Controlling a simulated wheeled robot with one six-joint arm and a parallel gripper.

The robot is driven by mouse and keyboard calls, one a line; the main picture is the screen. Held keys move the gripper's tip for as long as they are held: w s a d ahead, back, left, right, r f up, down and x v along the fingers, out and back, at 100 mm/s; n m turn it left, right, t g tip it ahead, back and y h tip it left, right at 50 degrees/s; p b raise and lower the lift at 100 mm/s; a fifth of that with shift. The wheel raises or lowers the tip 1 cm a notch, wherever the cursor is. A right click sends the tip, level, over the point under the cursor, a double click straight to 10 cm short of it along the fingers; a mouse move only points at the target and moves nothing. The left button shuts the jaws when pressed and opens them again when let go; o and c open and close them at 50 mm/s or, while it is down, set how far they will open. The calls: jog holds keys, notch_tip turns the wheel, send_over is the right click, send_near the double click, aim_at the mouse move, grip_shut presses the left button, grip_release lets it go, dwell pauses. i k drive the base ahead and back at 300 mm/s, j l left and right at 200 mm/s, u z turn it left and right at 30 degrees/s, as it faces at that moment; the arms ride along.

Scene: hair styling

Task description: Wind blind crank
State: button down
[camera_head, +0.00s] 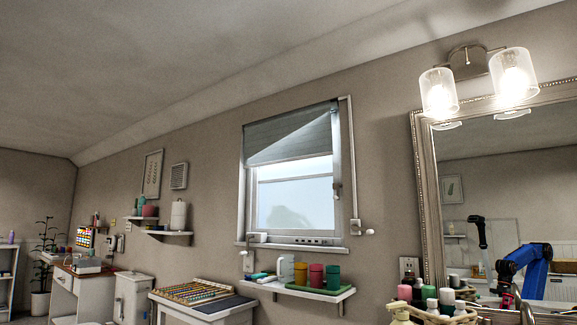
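A grey blind (278,143) covers the upper part of the window (292,195). The lower part of the pane is uncovered. A thin pale rod (350,160) runs down the wall along the window's right side. At its lower end is a small crank (356,228) with a pale knob (369,232) sticking out to the right. Nothing touches the crank. My gripper does not show directly. The mirror reflects a blue and black arm (525,265), but its gripper cannot be made out there.
Below the window, a white shelf (340,294) holds several coloured canisters and a white jug. A large framed mirror (421,190) and lit lamps (514,80) are on the right. Bottles and a basket (440,316) stand at the lower right. A bead-filled tray (193,293) is at the lower left.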

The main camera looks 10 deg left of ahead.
aim_at(353, 226)
jog(key=i+j, duration=0.2)
jog(key=j, duration=0.2)
jog(key=i+j, duration=0.15)
jog(key=j, duration=0.25)
jog(key=i+j, duration=0.2)
jog(key=j, duration=0.2)
